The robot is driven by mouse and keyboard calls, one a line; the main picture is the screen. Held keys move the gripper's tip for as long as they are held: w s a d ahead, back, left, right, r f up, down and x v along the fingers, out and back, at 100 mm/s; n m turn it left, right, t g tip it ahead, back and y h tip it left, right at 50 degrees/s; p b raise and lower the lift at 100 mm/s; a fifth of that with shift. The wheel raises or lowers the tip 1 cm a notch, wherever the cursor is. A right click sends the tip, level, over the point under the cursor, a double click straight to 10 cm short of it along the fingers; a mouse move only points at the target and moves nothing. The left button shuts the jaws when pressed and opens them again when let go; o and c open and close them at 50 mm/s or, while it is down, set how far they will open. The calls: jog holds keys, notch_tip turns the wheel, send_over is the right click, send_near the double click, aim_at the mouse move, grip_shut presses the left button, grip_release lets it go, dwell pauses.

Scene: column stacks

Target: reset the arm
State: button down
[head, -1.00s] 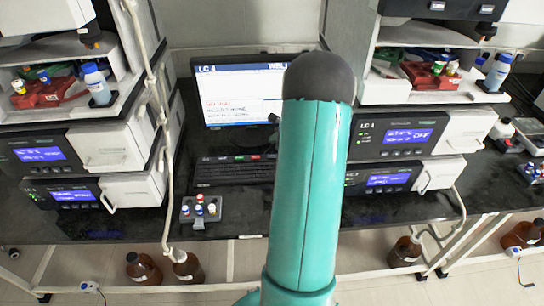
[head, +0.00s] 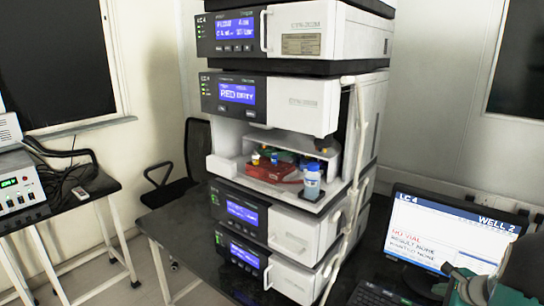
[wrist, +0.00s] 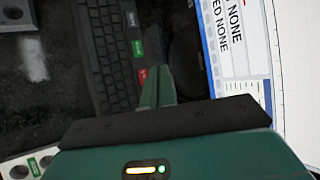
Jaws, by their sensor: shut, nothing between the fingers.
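In the wrist view my gripper (wrist: 158,80) shows as two green fingers held together with nothing between them. It is above the bench, over the edge of a black keyboard (wrist: 105,50) and beside a monitor (wrist: 235,45). In the head view only a teal and dark part of my arm shows at the bottom right corner, in front of the monitor (head: 445,240). My gripper's fingers cannot be made out there.
A tall column stack (head: 290,95) stands on the black bench, with a red tray (head: 270,170) and a blue-capped bottle (head: 312,182) in its open bay. A chair (head: 195,150) and a side table (head: 60,205) with an instrument are at left. A grey rack (wrist: 28,165) shows in the wrist view.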

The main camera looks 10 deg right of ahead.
jog(key=a+r+n+g+y, duration=0.1)
jog(key=a+r+n, duration=0.35)
jog(key=a, duration=0.45)
jog(key=a+r+n+g+y, duration=0.1)
jog(key=a+r+n, duration=0.35)
jog(key=a, duration=0.55)
jog(key=a+r+n+y, duration=0.1)
jog(key=a+r+n, duration=0.35)
jog(key=a, duration=0.45)
jog(key=s+a+r+n+g+h, duration=0.1)
jog(key=s+a+r+n, duration=0.4)
jog(key=s+a+n, duration=0.7)
jog(key=shift+s+a+r+h, duration=0.25)
jog(key=shift+s+a+h, duration=0.65)
jog(key=shift+s+a, duration=0.9)
jog(key=shift+d, duration=0.1)
